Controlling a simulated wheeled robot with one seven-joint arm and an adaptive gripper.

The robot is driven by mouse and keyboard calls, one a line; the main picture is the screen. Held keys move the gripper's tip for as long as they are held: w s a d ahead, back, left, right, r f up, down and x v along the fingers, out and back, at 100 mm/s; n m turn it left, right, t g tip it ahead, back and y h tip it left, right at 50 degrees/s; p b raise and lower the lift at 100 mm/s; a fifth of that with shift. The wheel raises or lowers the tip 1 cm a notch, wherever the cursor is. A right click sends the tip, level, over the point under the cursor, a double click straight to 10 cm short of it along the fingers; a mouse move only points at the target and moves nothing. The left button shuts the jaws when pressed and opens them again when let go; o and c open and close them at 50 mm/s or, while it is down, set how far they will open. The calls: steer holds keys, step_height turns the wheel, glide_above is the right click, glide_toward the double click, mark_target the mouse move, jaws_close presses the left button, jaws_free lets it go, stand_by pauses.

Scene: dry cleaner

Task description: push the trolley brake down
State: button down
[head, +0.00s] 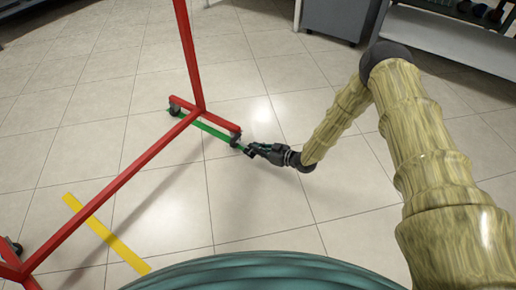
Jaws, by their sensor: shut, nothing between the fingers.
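A red metal trolley frame (118,185) on castors stands at the left on the tiled floor. Its near-side foot bar ends in a castor (235,138) close to the tip of my gripper. My gripper (250,150) is shut and empty, low near the floor, pointing left at that castor. Its fingertips are beside or touching the castor; I cannot tell which. The brake lever is too small to make out, and the gripper may partly hide it. Another castor (174,108) sits at the far end of the same bar.
A green floor strip (208,128) runs beneath the foot bar. A yellow strip (107,234) lies at lower left. A grey cabinet (335,18) on castors and a shelf unit (450,40) stand at the back right. The floor in the middle is clear.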

steer(key=shift+s+d+f, duration=0.1)
steer(key=shift+f, duration=0.15)
step_height(320, 180, up, 5)
steer(key=p, duration=0.4)
steer(key=s+d+f+p, duration=0.1)
steer(key=s+d+p, duration=0.2)
steer(key=s+d, duration=0.3)
steer(key=shift+s+d, duration=0.3)
steer(key=shift+d, duration=0.95)
